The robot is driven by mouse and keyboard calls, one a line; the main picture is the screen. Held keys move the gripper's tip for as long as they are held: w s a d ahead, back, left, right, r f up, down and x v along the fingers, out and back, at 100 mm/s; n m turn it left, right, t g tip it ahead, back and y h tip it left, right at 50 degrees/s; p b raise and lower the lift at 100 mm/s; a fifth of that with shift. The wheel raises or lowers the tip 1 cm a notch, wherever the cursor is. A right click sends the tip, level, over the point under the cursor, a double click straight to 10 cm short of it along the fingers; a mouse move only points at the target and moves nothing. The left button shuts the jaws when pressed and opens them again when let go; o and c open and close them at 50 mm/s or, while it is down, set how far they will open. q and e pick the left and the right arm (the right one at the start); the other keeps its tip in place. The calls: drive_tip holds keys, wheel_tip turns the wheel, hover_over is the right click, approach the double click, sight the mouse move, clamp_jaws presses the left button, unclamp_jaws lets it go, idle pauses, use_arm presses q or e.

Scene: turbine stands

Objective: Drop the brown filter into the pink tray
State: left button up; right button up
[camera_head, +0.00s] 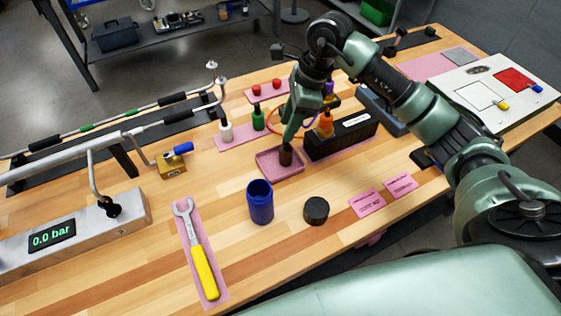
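The brown filter (286,157) is a small dark brown cylinder, upright, between and just below the fingertips of my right gripper (288,142). The gripper comes down from above and looks shut on the filter's top. The filter is over the inside of the pink tray (266,170), a shallow square tray with a low rim near the middle of the bench. I cannot tell whether the filter's bottom touches the tray floor. My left gripper is not in view.
A black rack (341,140) with an orange bottle stands right beside the tray. A blue cup (260,203) and a black cap (316,211) stand in front. A yellow-handled wrench (199,255) lies left on a pink mat. Small bottles (226,131) stand behind the tray.

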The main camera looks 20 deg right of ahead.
drive_tip(key=b+v, duration=0.2)
drive_tip(key=v, duration=0.5)
drive_tip(key=shift+r, duration=0.3)
drive_tip(key=shift+d, duration=0.15)
